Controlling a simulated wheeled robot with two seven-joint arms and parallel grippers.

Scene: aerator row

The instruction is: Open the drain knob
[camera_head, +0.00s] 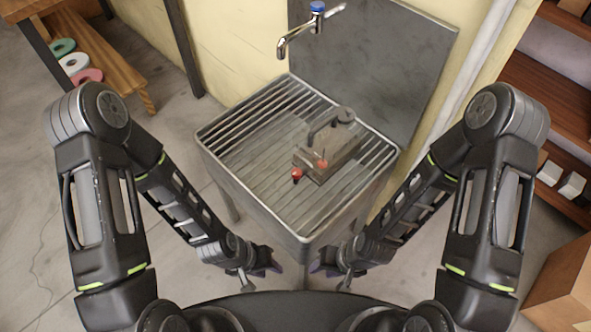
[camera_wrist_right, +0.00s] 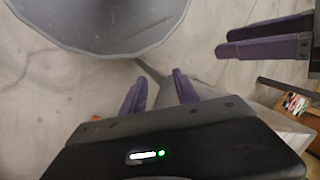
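A grey metal box (camera_head: 335,157) with a curved dark pipe on top (camera_head: 330,121) sits on the slatted sink top. A red knob (camera_head: 297,174) sticks out at its front left. A second small red part (camera_head: 322,164) shows on the box's front. I cannot tell which red part is the drain knob. My left gripper (camera_head: 268,265) is low in front of the sink, away from the box, and its purple fingers look apart. My right gripper (camera_head: 322,266) is low at the sink's front right. In the right wrist view its fingers (camera_wrist_right: 160,92) are apart and empty.
The metal sink (camera_head: 222,161) has a raised rim and stands on legs. A faucet with a blue cap (camera_head: 297,31) is above its back edge, before a grey panel (camera_head: 400,60). A wooden bench (camera_head: 113,68) stands at left, shelves (camera_head: 545,95) at right.

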